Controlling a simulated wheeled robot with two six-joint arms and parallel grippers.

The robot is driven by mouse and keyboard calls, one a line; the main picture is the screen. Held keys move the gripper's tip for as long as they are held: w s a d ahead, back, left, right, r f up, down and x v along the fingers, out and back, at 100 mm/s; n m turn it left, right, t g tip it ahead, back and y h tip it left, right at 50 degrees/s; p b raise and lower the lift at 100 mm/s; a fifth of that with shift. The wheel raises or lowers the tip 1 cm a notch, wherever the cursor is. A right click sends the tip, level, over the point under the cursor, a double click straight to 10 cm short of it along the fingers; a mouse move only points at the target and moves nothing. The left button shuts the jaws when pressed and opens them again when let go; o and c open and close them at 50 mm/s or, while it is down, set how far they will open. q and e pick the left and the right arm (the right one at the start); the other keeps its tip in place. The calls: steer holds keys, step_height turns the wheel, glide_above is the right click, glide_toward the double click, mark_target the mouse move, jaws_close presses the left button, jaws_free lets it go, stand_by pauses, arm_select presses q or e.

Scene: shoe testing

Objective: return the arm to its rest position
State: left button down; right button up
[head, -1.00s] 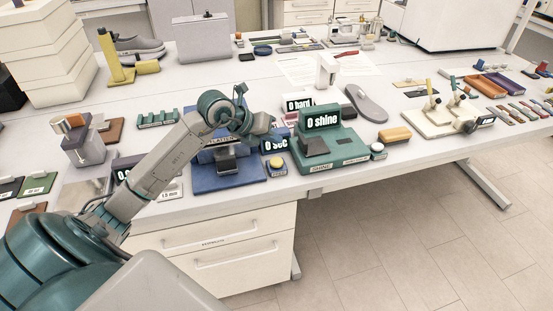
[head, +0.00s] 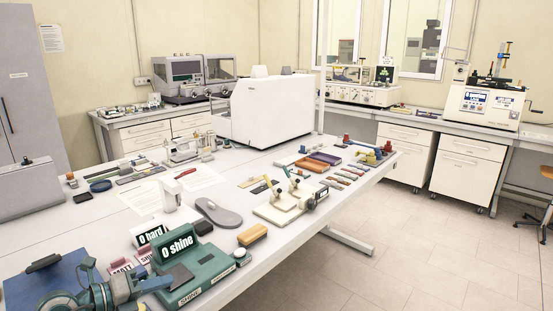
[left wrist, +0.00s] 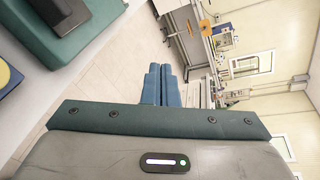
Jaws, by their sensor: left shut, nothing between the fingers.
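My left gripper (head: 152,285) shows at the lower left of the head view, in front of the green shine meter (head: 208,270). The meter's display reads "0 shine". In the left wrist view the two blue fingers of my left gripper (left wrist: 160,84) lie side by side, closed and empty, pointing over the floor and a far bench. Part of a green device (left wrist: 62,38) shows at the top left of that view. Most of my left arm is outside the head view. My right arm is not in view.
A blue device (head: 40,285) stands at the table's left. A white box machine (head: 275,110) stands behind.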

arm_select(q)
steer(key=s+r+n+t+y, duration=0.1)
steer(key=s+r+n+t, duration=0.4)
steer(key=n+t, duration=0.55)
steer(key=s+a+f+n+g+y, duration=0.35)
steer(key=f+n+y, duration=0.4)
steer(key=n, duration=0.25)
steer(key=s+a+f+n+g+y, duration=0.3)
steer(key=a+f+n+y, duration=0.25)
steer(key=n+y, duration=0.35)
steer(key=s+d+f+n+g+h, duration=0.1)
steer(key=s+d+f+g+h, duration=0.25)
steer(key=s+f+g, duration=0.4)
steer(key=s+d+f+n+g+h, duration=0.1)
steer(key=s+d+f+g+h, duration=0.3)
steer(key=s+f, duration=0.5)
step_height(320, 180, down, 29)
steer(key=s+a+y, duration=0.2)
steer(key=s+f+g, duration=0.2)
steer(key=s+f, duration=1.6)
steer(key=shift+a+f+n+h, duration=0.3)
steer(key=shift+a+f+n, duration=0.05)
steer(key=shift+a+n, duration=0.1)
